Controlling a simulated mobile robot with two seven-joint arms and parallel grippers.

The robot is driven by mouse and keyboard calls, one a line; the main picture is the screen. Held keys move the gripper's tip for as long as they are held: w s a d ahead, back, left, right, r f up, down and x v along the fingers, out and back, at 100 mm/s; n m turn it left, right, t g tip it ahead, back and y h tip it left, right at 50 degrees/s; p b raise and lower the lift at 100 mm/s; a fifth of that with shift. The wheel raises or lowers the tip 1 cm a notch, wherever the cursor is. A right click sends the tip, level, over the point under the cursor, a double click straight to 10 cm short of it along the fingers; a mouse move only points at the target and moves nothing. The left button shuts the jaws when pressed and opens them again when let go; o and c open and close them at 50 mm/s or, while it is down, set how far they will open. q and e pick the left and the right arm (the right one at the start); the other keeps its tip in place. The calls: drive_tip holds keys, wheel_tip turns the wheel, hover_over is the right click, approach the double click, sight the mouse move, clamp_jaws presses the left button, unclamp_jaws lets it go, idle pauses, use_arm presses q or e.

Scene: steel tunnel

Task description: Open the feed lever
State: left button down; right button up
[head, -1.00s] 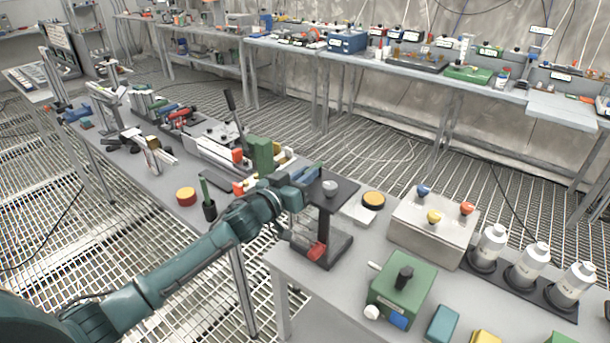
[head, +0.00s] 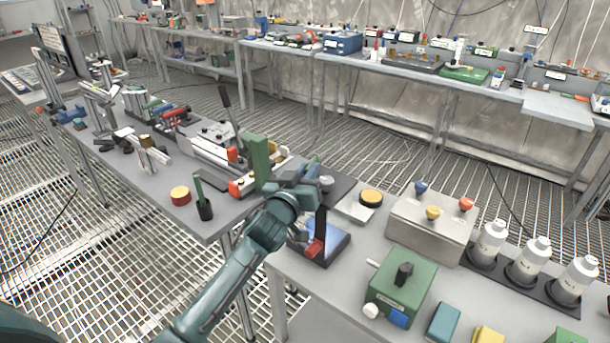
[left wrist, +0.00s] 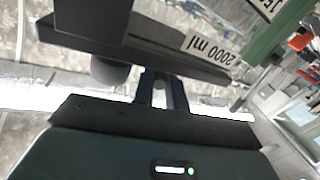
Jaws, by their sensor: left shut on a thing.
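My left gripper (head: 312,188) is at the black stand (head: 343,190) near the front table's left edge, beside its dark top plate. In the left wrist view the fingers (left wrist: 161,90) are close together, with a small pale round end showing between them. I take this to be the feed lever, mostly hidden by the gripper. Behind them runs a dark bar (left wrist: 150,45) labelled "2000 ml". My right gripper is out of view.
A yellow-topped button (head: 371,197) and a steel box with coloured knobs (head: 430,228) stand right of the stand. A green box (head: 400,295) is nearer. A tall green block (head: 260,160) stands on the left table. A gap separates the two tables.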

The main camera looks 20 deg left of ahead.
use_arm(q)
drive_tip(key=shift+r, duration=0.1)
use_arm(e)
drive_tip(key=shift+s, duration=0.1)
use_arm(q)
drive_tip(key=c, duration=1.4)
unclamp_jaws()
drive_tip(key=shift+c, duration=0.2)
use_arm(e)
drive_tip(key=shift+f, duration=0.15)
